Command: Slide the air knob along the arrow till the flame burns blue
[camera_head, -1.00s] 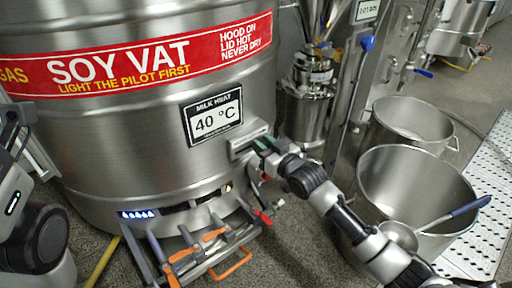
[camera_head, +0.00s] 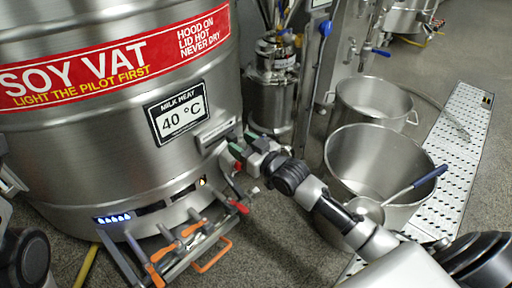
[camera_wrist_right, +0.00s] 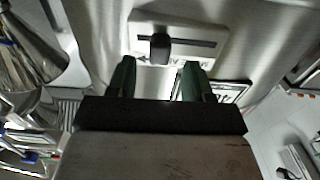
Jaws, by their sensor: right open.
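The air knob is a small black knob (camera_wrist_right: 160,46) on a slotted pale panel in the right wrist view. The panel (camera_head: 216,130) also shows in the head view, on the vat's right side below the 40 °C sign. My right gripper (camera_wrist_right: 157,80) is open, its green fingers either side of the knob's line; contact is not clear. In the head view it (camera_head: 241,148) is at the panel's right end and hides the knob. Blue flames (camera_head: 113,218) show at the lower left of the vat, and a yellow glow (camera_head: 202,182) at the lower right. Part of my left arm shows at the left edge.
The large steel soy vat (camera_head: 60,150) fills the left. Below it is a burner rack (camera_head: 165,262) with orange and red handles. Steel pots (camera_head: 345,145) stand right of my right arm, one with a blue-handled ladle (camera_head: 415,185). A perforated walkway (camera_head: 455,165) lies farther right.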

